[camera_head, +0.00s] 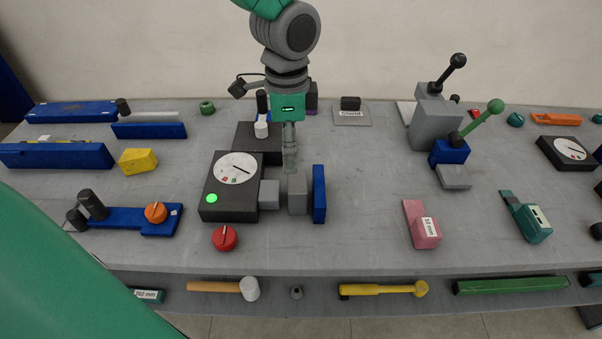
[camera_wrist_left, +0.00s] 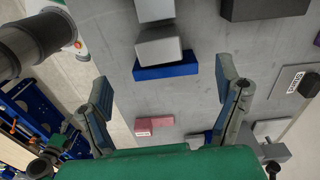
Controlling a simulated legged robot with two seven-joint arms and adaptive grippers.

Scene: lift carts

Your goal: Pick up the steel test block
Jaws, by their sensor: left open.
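A plain grey block (camera_head: 297,193), which looks like the steel test block, stands between a grey anvil piece (camera_head: 269,195) and an upright blue plate (camera_head: 319,195). In the left wrist view the grey block (camera_wrist_left: 160,48) sits against the blue plate (camera_wrist_left: 165,71), ahead of the fingertips and between their lines. My left gripper (camera_head: 290,160) points down just behind and above the block in the head view, its fingers overlapping. In the wrist view the left gripper (camera_wrist_left: 164,82) is open and empty. My right gripper is not in view.
A black dial gauge box (camera_head: 228,207) stands left of the block. A red knob (camera_head: 225,238) lies in front. A pink block (camera_head: 422,225) and a lever device (camera_head: 435,125) are to the right. The tabletop (camera_head: 365,190) between plate and pink block is clear.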

